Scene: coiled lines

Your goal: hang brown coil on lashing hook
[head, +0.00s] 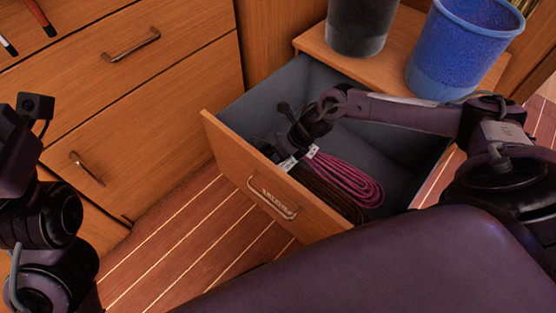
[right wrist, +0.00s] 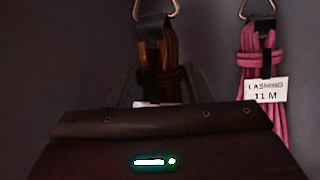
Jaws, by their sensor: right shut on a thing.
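The brown coil (head: 327,196) lies in the open drawer, dark and partly hidden by the drawer front and my gripper. In the right wrist view the brown coil (right wrist: 170,62) shows a black strap and a metal ring at its top. My right gripper (head: 290,152) reaches down into the drawer and is shut on the brown coil near its strapped end. The pink coil (head: 345,178) lies right beside it; in the right wrist view its tag reads "LASHING 11 M". My left arm is at the left edge, its fingers out of frame. I cannot make out a lashing hook.
The wooden drawer front (head: 225,150) stands out from the cabinet, with grey walls around the coils. A blue bucket (head: 455,50) and a dark bucket (head: 360,25) stand on the wooden surface behind. Closed drawers are at left. Striped floor (head: 185,235) is clear in front.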

